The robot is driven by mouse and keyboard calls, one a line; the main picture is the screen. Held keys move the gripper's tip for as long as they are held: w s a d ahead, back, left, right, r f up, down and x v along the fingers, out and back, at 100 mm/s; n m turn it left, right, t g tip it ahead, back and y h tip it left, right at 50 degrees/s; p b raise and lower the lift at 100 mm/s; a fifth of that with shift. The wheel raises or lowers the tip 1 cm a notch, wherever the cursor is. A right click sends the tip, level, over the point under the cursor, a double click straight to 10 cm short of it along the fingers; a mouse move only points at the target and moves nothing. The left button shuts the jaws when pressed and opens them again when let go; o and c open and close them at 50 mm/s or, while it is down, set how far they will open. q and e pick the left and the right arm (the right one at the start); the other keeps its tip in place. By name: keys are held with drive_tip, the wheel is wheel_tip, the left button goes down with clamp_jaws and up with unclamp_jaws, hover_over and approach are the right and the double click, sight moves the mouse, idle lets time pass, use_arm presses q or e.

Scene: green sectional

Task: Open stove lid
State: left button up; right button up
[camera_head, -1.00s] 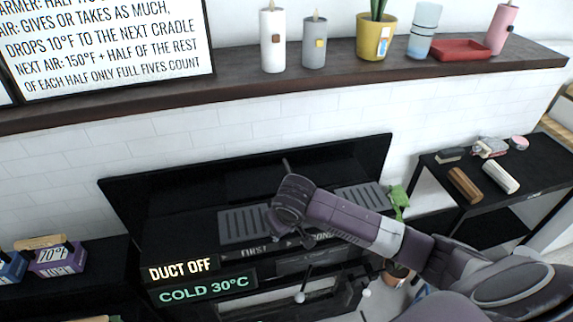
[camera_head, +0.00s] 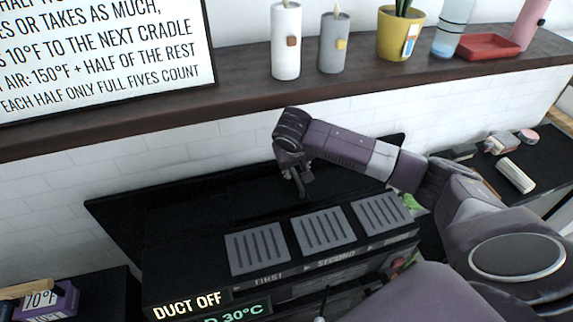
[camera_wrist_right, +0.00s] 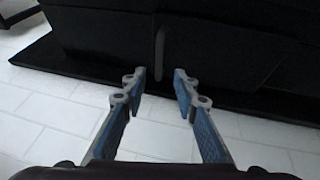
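The black stove (camera_head: 190,260) stands against the white brick wall, its top showing three grey slotted vents. A dark panel that looks like the stove lid (camera_head: 130,215) stands raised behind the top; its exact angle is hard to tell. My right gripper (camera_head: 303,190) points down in front of this panel, behind the vents. In the right wrist view, my right gripper (camera_wrist_right: 160,86) has its blue-padded fingers apart with nothing between them. Beyond them is a dark surface with a slim grey bar (camera_wrist_right: 159,45), possibly a handle. My left gripper is out of view.
A dark wooden shelf (camera_head: 240,85) runs above the stove with candles, a yellow pot (camera_head: 400,38) and a red tray (camera_head: 487,47). A black side table (camera_head: 540,170) is at right. A purple box (camera_head: 50,300) is at lower left. Signs read "DUCT OFF".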

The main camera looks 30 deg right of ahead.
sight(297, 178)
drive_tip(key=shift+p+x, duration=0.55)
drive_tip(key=shift+x, duration=3.25)
drive_tip(key=shift+w+r, duration=0.1)
drive_tip(key=shift+w, duration=0.05)
drive_tip(key=shift+c, duration=0.4)
clamp_jaws()
